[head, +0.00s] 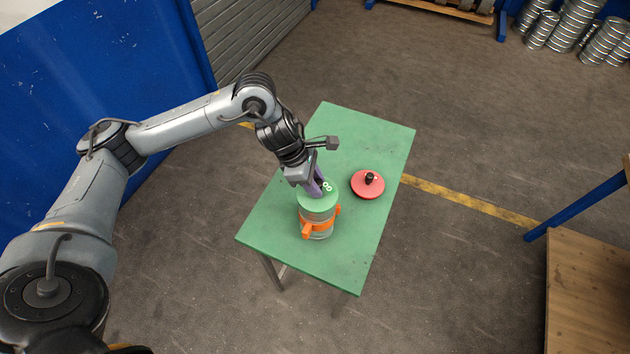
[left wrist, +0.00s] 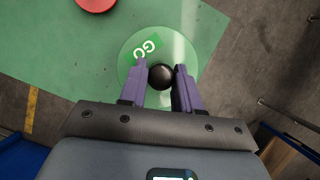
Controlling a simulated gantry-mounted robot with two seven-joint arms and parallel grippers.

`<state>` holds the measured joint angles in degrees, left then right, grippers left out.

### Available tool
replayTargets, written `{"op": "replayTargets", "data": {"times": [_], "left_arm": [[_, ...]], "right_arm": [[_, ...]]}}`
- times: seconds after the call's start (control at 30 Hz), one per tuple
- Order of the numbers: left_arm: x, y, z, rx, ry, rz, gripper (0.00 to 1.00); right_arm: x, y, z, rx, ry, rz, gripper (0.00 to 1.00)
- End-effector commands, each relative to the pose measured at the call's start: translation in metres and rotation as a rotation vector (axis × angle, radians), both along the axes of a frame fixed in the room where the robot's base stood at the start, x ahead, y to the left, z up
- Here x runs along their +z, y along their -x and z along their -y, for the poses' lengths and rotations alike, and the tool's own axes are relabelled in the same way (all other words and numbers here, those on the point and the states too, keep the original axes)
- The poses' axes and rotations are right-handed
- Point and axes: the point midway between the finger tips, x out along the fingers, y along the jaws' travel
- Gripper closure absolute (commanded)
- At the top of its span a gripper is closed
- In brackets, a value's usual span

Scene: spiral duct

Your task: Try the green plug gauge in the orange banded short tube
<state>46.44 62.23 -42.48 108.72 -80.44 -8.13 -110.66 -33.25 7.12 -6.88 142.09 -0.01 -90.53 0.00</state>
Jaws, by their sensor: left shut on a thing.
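The green plug gauge (head: 318,205) is a round disc with white marking and a black knob, over the mouth of the short tube. It also shows in the left wrist view (left wrist: 128,64). The short metal tube (head: 318,234) with its orange band (head: 307,229) stands upright on the green table. How deep the gauge sits in the tube I cannot tell. My left gripper (head: 318,190) comes down from above, and its purple fingers (left wrist: 160,83) are shut on the black knob (left wrist: 160,76). My right gripper is in neither view.
A red disc gauge (head: 368,184) with a black knob lies on the green table (head: 290,254), right of the tube. A wooden bench (head: 588,290) stands at the right. Metal ducts (head: 575,25) are stacked at the back right.

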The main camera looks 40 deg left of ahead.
Motion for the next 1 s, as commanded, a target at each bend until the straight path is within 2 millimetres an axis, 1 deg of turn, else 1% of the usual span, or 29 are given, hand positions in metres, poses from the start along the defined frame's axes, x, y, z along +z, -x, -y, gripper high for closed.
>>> {"op": "replayTargets", "data": {"times": [0.03, 0.2, 0.23, 0.5, 0.67, 0.8, 1.0], "left_arm": [[0.001, 0.0, 0.0, 0.0, 0.0, 0.001, 0.66], [0.001, 0.0, 0.0, 0.0, 0.0, 0.001, 0.4], [0.001, 0.0, 0.0, 0.0, 0.0, 0.001, 0.38], [0.0, 0.0, 0.0, 0.0, -0.001, -0.001, 0.38], [0.008, 0.001, -0.003, -0.001, -0.001, 0.004, 0.38], [0.025, 0.005, -0.01, 0.001, -0.001, 0.004, 0.38], [0.061, 0.013, -0.021, 0.001, -0.002, 0.005, 0.38]], "right_arm": [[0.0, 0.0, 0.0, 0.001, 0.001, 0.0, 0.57], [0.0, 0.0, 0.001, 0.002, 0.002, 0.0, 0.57], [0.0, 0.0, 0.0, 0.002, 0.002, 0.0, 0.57], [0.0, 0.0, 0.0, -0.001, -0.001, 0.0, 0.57], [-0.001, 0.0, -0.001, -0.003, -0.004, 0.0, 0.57], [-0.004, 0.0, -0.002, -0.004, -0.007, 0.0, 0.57], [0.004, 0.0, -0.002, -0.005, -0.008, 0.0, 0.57]]}}
